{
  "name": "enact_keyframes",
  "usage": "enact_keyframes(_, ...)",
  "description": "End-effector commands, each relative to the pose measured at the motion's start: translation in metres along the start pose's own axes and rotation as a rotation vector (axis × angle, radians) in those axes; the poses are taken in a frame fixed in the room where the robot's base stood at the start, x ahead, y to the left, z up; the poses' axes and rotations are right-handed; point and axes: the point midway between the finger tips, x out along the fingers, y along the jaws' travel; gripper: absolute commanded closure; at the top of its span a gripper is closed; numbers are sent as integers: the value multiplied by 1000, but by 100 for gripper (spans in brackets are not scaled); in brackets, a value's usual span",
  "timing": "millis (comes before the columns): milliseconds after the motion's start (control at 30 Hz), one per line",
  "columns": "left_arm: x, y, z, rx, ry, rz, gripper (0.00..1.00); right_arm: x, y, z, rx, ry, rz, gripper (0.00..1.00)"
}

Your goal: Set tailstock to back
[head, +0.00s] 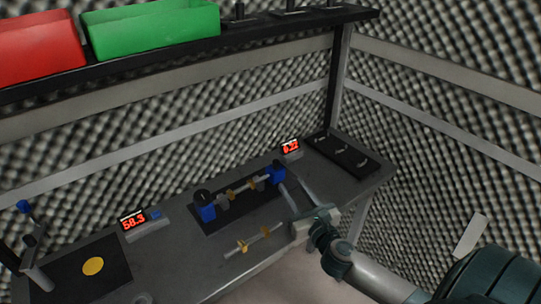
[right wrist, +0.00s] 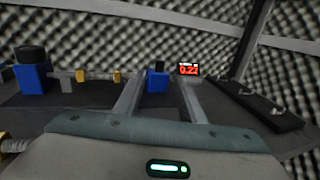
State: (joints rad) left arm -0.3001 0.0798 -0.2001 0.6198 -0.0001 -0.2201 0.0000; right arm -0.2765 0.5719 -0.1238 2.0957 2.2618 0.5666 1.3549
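The tailstock (head: 276,172) is the small blue block at the right end of the black fixture (head: 238,207). In the right wrist view the tailstock (right wrist: 157,82) shows between my fingers, with a dark top. At the fixture's left end stands a blue block with a black knob (head: 206,212). A shaft with yellow-brown parts (head: 243,187) lies between the blocks. My right gripper (head: 294,185) is open, its fingers pointing at the tailstock from the front right. I cannot tell whether they touch it. My left gripper is not in view.
A second shaft (head: 253,242) lies in front of the fixture. Red displays (head: 133,222) and (head: 290,148) stand at either side. A black tray (head: 342,155) lies at the right; a dark mat with a yellow disc (head: 93,266) at the left. Bins sit on the shelf above.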

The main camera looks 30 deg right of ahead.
Motion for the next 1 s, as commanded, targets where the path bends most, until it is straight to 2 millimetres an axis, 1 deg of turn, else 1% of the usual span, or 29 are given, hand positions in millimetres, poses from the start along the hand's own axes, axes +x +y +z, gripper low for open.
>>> enact_keyframes(167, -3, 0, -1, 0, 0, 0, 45, 10, 0, 1, 0, 0, 0, 63)
enact_keyframes(367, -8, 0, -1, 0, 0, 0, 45, 33, 0, 2, 0, 0, -1, 63)
enact_keyframes(1000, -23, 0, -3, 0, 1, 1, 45, 138, 0, 1, 0, -1, -1, 63)
